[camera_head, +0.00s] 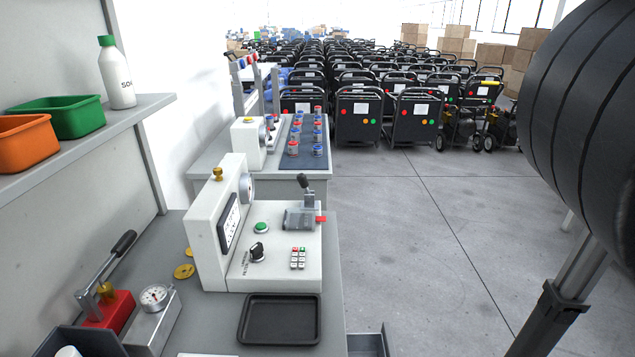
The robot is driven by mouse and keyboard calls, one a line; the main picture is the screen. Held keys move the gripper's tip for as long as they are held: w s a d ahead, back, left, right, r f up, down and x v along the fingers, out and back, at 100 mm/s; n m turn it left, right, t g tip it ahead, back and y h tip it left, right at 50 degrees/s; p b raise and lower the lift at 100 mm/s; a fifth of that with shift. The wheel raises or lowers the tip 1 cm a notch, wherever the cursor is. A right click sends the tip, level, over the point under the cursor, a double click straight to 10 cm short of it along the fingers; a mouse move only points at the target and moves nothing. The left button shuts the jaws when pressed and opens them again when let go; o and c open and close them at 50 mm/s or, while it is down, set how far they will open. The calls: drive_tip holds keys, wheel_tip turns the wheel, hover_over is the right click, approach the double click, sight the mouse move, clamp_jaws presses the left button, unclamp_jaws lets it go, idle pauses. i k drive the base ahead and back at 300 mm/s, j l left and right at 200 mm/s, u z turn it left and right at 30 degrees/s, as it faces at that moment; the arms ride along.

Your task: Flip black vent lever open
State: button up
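A white test machine (276,270) stands on the grey bench, with a gauge face on its upright part. A small black lever-like knob (257,251) sits on its sloping front panel, with small lettering beside it that I cannot read. A taller black-knobbed handle (303,182) stands upright on a grey clamp block (300,217) at the machine's right side, beside a red tab. I cannot tell from lettering which of these is the vent lever, nor its open or closed state. My gripper is not in view.
A green button (261,228) and a small keypad (298,258) share the panel. An empty black tray (279,320) lies in front. A red-based hand press (108,308) and a dial gauge (155,297) stand left. Open floor lies right; a large dark rounded body fills the upper right.

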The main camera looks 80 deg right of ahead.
sight(300, 177)
drive_tip(key=z, duration=0.4)
drive_tip(key=i+z, duration=0.1)
drive_tip(key=z, duration=0.7)
drive_tip(key=i+j+z, duration=0.1)
drive_tip(key=z, duration=0.3)
drive_tip(key=i+l+u, duration=0.1)
drive_tip(key=l, duration=0.4)
drive_tip(key=i+l, duration=0.1)
drive_tip(key=l, duration=0.45)
drive_tip(key=l+u, duration=0.15)
drive_tip(key=l, duration=0.35)
drive_tip(key=i, duration=0.05)
